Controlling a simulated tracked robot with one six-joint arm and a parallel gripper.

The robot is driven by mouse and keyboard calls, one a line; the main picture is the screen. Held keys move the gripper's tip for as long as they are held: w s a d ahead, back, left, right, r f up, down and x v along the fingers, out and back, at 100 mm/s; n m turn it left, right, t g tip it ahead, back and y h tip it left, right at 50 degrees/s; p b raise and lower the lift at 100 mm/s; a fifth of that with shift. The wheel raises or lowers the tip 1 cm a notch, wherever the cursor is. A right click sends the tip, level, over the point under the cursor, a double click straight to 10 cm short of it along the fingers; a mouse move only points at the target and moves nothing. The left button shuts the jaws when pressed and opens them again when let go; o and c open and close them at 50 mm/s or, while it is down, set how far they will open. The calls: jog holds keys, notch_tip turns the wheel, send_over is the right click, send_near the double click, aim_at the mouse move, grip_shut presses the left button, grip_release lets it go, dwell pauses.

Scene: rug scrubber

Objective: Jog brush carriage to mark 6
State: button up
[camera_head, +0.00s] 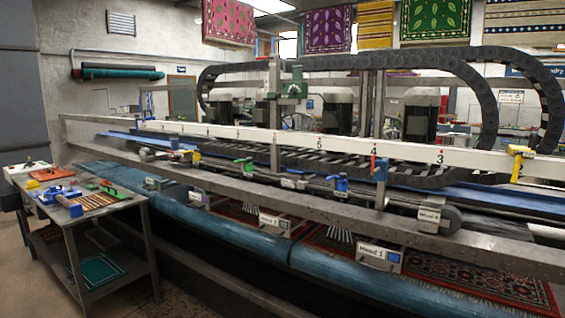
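A long white rail (345,144) with black numbers runs across the machine, the numbers rising to the left. Mark 6 (275,137) is near the middle; marks 5, 4 and 3 follow to the right. A blue slider with an orange-red pointer (378,167) stands at the rail just below mark 4. I cannot tell for certain which part is the brush carriage. A dark round handwheel (445,219) with a small label sits on the front beam at right. Units labelled Head 1 (379,258) and Head 2 (275,224) hang lower down. My gripper is not in view.
A yellow clamp (518,162) sits at the rail's right end. A grey front beam (330,208) and blue roller (240,229) lie along the near side, with a patterned rug (470,277) under the heads. A tool-covered bench (98,212) stands at left.

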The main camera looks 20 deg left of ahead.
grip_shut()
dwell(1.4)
